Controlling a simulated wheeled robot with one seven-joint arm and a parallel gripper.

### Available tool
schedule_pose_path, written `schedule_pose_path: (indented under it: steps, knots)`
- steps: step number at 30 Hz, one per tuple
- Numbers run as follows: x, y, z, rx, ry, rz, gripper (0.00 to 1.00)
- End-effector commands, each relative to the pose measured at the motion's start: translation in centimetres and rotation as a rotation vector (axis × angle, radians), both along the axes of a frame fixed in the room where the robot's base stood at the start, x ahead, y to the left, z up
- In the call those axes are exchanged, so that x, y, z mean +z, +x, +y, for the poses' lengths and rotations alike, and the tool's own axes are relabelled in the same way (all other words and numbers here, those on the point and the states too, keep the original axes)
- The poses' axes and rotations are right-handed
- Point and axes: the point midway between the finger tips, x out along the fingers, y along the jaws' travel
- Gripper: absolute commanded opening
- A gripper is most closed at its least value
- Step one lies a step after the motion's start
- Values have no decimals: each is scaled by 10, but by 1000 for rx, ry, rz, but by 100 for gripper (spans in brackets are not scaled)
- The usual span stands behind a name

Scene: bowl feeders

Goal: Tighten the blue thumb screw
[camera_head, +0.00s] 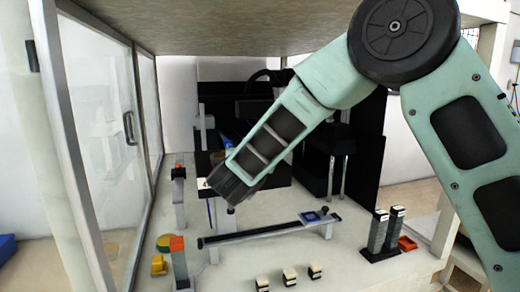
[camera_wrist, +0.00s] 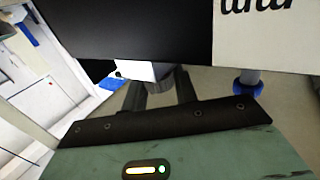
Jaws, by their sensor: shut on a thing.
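My gripper (camera_head: 230,190) is at the end of my arm, near the left end of a dark rail, in the head view. A white block and a grey cylinder (camera_wrist: 181,84) show at the fingertips. A blue knob-like piece (camera_wrist: 248,84) on a grey stem stands to the right of the fingers in the wrist view. I cannot tell whether it is the blue thumb screw. No thumb screw is clear in the head view.
The dark rail (camera_head: 268,232) runs across the bench, with a blue square piece (camera_head: 313,216) near its right end. Several small blocks (camera_head: 289,274) lie in front. Two posts (camera_head: 386,230) stand at right. Glass panels (camera_head: 105,115) close the left side.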

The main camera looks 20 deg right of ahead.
Motion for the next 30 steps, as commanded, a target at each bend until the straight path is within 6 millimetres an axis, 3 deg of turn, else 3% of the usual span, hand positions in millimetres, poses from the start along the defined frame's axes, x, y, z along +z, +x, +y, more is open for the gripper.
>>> schedule_pose_path:
  steps: [10, 11, 12, 13, 23, 30]
  knots:
    - [4, 1, 0, -2, -1, -9, 6]
    - [4, 1, 0, -2, -1, -9, 34]
    - [4, 1, 0, -2, 0, -8, 45]
    - [3, 1, 0, -2, 0, -8, 49]
    - [1, -1, 1, 0, 0, -4, 49]
    - [1, -31, 21, 3, 0, -4, 49]
